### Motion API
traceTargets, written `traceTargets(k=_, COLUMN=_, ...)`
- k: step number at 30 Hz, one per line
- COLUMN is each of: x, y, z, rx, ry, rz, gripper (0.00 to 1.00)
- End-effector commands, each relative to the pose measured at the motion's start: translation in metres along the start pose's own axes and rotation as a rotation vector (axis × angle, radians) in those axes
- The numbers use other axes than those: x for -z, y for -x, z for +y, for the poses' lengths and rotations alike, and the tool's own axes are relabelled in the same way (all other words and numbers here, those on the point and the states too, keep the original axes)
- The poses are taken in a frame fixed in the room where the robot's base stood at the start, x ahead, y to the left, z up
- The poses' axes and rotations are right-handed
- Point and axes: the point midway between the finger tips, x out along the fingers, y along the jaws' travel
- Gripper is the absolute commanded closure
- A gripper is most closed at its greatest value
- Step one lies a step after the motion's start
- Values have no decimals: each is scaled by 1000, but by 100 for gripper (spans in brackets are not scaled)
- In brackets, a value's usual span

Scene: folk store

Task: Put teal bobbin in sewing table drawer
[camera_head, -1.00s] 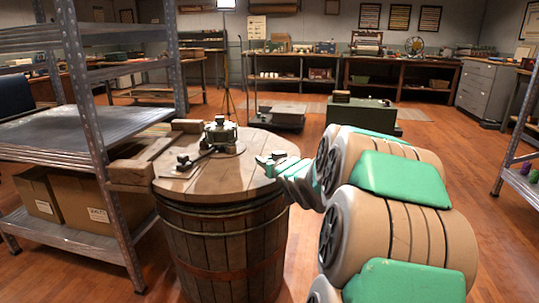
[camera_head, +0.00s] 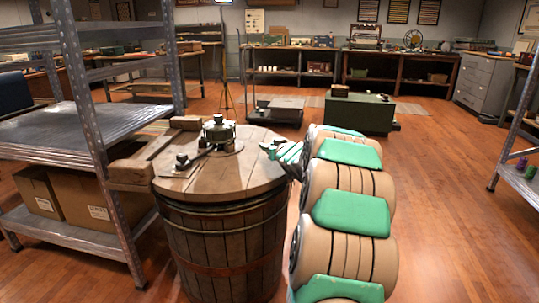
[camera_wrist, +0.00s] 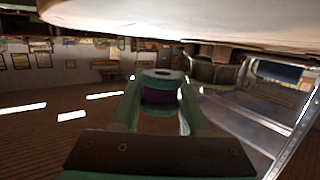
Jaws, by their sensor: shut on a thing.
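My gripper (camera_wrist: 158,110) is shut on a bobbin (camera_wrist: 161,95) in the wrist view. The bobbin has pale teal rims and a dark purple middle, and it sits between the two fingertips. In the head view my gripper (camera_head: 272,149) is beside the right edge of the barrel top, partly hidden by my own arm. The bobbin cannot be made out there. No sewing table drawer can be clearly identified in these views.
A wooden barrel (camera_head: 222,235) with a metal device (camera_head: 218,130) on top stands ahead. A metal shelf (camera_head: 85,140) is at the left. Purple (camera_head: 521,163) and green (camera_head: 531,172) spools sit on the right shelf. Open floor (camera_head: 450,200) lies right of my arm.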

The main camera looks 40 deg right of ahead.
Motion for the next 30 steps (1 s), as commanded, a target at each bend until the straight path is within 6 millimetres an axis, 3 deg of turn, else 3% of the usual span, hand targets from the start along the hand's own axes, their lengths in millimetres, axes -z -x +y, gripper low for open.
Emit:
traceTargets(k=6, x=-32, y=-6, z=1, rx=-1, ry=2, rz=-2, gripper=100)
traceTargets(k=18, x=-37, y=-7, z=0, rx=0, ry=2, rz=1, gripper=100)
traceTargets(k=19, x=-36, y=-7, z=0, rx=0, ry=2, rz=1, gripper=53)
traceTargets(k=26, x=-36, y=-7, z=0, rx=0, ry=2, rz=1, gripper=27)
traceTargets(k=30, x=-36, y=-7, z=0, rx=0, ry=2, rz=1, gripper=26)
